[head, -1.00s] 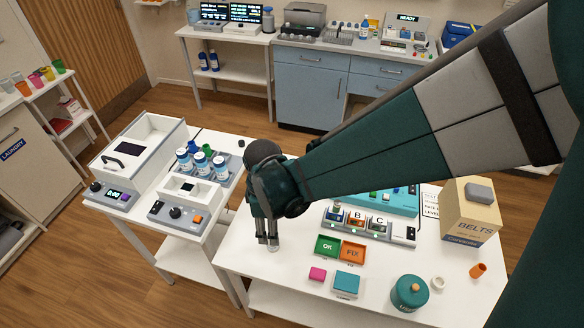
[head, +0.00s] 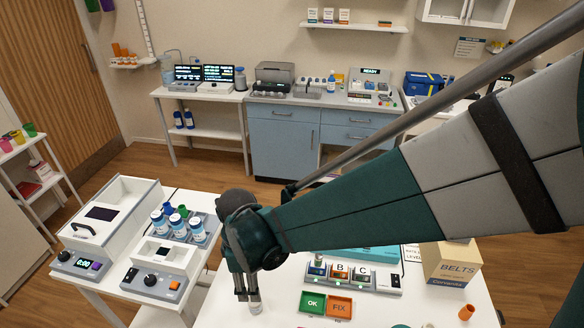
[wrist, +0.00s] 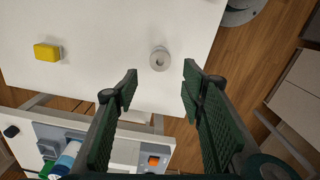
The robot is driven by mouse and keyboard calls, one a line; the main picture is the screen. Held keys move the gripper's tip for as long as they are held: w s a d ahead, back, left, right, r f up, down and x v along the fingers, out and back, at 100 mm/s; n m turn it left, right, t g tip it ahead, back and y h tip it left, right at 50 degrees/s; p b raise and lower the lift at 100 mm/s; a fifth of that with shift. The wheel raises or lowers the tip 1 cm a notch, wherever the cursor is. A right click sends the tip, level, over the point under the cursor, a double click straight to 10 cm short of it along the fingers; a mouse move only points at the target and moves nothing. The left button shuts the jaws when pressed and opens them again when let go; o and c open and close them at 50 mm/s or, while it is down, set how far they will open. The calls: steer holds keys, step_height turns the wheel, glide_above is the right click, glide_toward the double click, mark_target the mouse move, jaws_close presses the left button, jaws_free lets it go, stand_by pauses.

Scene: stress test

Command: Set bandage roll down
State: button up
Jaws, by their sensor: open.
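The bandage roll (wrist: 159,60) is a small pale cylinder with a round hole in its upper face. It stands on end on the white table (wrist: 110,25), near the edge in the wrist view. My gripper (wrist: 157,82) is open and empty, with a finger either side of the view and the roll beyond the fingertips, apart from both. In the head view my gripper (head: 246,298) points down just above the roll (head: 256,308), at the table's left side.
A yellow block (wrist: 47,53) lies on the table in the wrist view. Green OK (head: 312,303) and orange FIX (head: 340,307) trays lie right of the roll. A side bench at left holds a rack of bottles (head: 180,225) and devices. A floor gap separates bench and table.

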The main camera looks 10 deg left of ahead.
steer(key=shift+d, duration=0.1)
steer(key=w+d+r+m+t, duration=0.1)
steer(key=w+d+r+m, duration=0.2)
steer(key=d, duration=0.4)
steer(key=w+d+r+m+t+y, duration=0.1)
steer(key=d+r+m, duration=0.2)
steer(key=d+r, duration=0.35)
steer(key=w+d+r+m+t, duration=0.15)
steer(key=d+r+m, duration=0.25)
steer(key=d, duration=0.4)
steer(key=s+d+r+m+t, duration=0.1)
steer(key=s+d+r+m, duration=0.1)
steer(key=d, duration=0.5)
steer(key=s+d+r+m+t, duration=0.1)
steer(key=d+r+m, duration=0.1)
steer(key=d+m, duration=0.2)
steer(key=s+d+r+m+t+h, duration=0.1)
steer(key=d+m, duration=0.3)
steer(key=d, duration=0.6)
steer(key=shift+s+r+t, duration=0.35)
steer(key=shift+s+r, duration=0.1)
steer(key=shift+s, duration=0.4)
